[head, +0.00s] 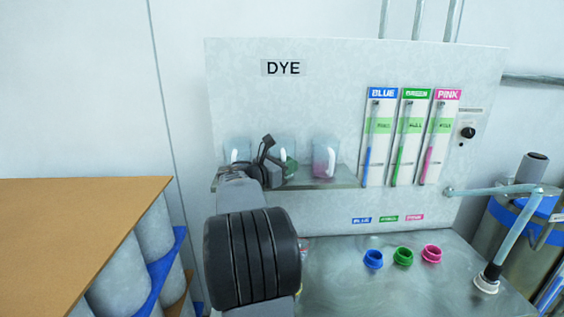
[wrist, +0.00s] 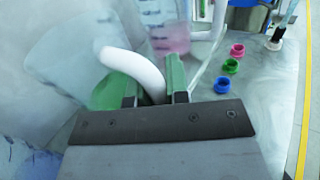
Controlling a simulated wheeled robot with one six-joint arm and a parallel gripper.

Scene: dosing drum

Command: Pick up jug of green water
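The jug of green water (head: 289,159) stands on the shelf in the head view, between two other jugs and partly hidden by my gripper. In the wrist view its clear body, with green water (wrist: 106,92) low in it, fills the left side. Its white handle (wrist: 140,72) curves down between my fingers. My gripper (head: 275,157) is in front of the jug, its fingers apart. In the wrist view my gripper (wrist: 157,90) has one finger on each side of the handle, with a gap showing. The jug looks upright.
A pink jug (head: 326,158) stands to the right on the shelf (head: 335,183), close by. A jug (head: 235,149) with a white handle stands to the left. Blue (head: 373,259), green (head: 403,256) and pink (head: 431,252) ports sit on the counter (head: 350,285) below.

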